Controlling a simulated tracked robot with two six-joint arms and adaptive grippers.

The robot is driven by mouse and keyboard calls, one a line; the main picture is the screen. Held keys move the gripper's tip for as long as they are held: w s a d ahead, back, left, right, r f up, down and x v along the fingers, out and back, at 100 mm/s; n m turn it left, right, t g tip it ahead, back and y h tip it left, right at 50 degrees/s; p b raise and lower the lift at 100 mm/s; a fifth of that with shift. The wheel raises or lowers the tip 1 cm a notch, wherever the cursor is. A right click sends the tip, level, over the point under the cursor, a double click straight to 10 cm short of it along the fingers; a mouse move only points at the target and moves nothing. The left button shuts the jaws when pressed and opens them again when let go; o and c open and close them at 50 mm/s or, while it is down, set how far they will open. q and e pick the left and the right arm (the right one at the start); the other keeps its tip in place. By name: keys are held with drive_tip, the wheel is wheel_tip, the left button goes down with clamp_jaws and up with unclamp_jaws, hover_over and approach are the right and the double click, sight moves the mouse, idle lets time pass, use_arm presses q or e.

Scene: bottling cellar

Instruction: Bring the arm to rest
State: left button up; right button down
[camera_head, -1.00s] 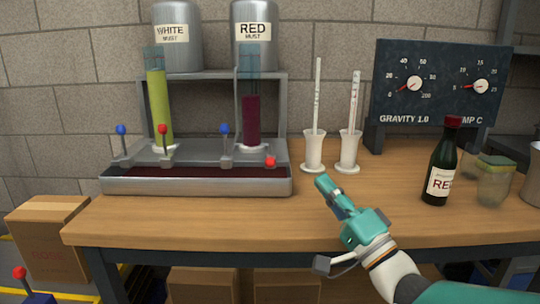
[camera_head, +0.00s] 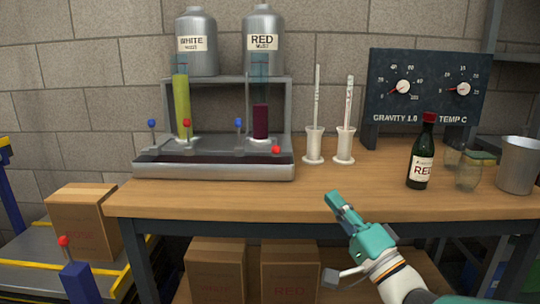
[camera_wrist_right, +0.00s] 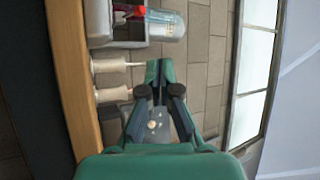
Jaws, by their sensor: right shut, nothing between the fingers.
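My right gripper (camera_head: 343,208) is teal and dark, in front of the wooden bench (camera_head: 240,196) near its front edge, in the head view. Its fingers are closed with nothing between them. In the right wrist view the closed fingertips (camera_wrist_right: 160,75) point toward the two white holders and the filling station. My left gripper is in neither current view.
The filling station (camera_head: 215,170) with white and red must tanks stands at the back left. Two white holders with thermometers (camera_head: 314,147), a red wine bottle (camera_head: 420,165), glass jars (camera_head: 470,172) and a metal bucket (camera_head: 517,165) stand on the bench. The bench front is clear.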

wheel_tip(320, 180, down, 36)
drive_tip(key=m+g+h, duration=0.3)
drive_tip(key=g+h, duration=0.3)
drive_tip(key=g, duration=0.1)
drive_tip(key=s+f+g, duration=0.3)
drive_tip(key=s+f, duration=0.4)
drive_tip(key=f, duration=0.4)
drive_tip(key=s+f+n+g+h, duration=0.1)
drive_tip(key=s+f+n+g, duration=0.4)
drive_tip(key=s, duration=0.5)
drive_tip(key=s+f+n+g, duration=0.4)
drive_tip(key=s+f+n, duration=0.1)
drive_tip(key=s, duration=0.6)
wheel_tip(320, 180, up, 35)
drive_tip(key=p, duration=3.5)
drive_tip(key=shift+w+a, duration=0.2)
drive_tip(key=shift+w, duration=0.1)
